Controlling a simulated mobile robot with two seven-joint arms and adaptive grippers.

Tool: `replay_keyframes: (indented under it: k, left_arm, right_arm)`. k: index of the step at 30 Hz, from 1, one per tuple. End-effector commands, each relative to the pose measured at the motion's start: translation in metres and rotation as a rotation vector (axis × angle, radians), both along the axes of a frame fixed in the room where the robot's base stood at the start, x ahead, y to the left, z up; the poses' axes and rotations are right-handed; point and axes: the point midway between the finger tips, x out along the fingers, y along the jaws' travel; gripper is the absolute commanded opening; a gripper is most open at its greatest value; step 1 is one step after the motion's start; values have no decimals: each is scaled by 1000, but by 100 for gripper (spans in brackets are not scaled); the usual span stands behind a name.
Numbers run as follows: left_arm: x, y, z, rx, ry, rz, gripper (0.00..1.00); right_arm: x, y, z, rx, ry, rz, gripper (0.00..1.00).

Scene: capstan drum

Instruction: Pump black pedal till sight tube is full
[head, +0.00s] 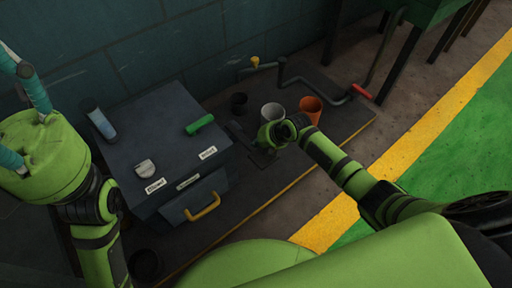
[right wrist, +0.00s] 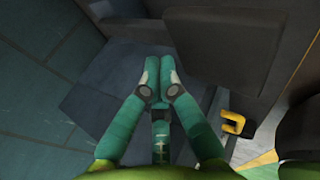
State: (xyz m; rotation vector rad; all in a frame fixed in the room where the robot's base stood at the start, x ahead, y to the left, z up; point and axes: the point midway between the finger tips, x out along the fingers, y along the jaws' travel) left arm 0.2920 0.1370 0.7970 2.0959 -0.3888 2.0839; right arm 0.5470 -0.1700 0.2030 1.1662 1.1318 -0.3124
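A dark, flat pedal-like plate (head: 240,131) lies low on the dark platform, right of the grey cabinet; my right wrist covers part of it. My right gripper (right wrist: 158,75) shows teal fingers with their tips together, with nothing visible between them. In the head view its fingers are hidden under the wrist, and I cannot tell whether they touch the pedal. A bluish tube (head: 99,120) on the cabinet's left side may be the sight tube; its level is too small to read. My left gripper (head: 22,105) is at the upper left, away from the pedal, its fingertips cut off.
The cabinet (head: 160,135) carries a green handle (head: 199,125) and a pale knob (head: 145,168); its drawer has a yellow handle (head: 203,207). A white cup (head: 272,112), an orange cup (head: 311,108) and a red-gripped crank (head: 361,92) stand near my right wrist. Green floor (head: 455,150) is clear.

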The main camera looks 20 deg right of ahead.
Motion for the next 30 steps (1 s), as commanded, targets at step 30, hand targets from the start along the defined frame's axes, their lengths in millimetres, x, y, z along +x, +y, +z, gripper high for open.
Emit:
replay_keyframes:
  k: [30]
  left_arm:
    - [0, 0, -8, 0, 0, 0, 49]
  right_arm:
    - [1, 1, -10, 0, 1, 1, 0]
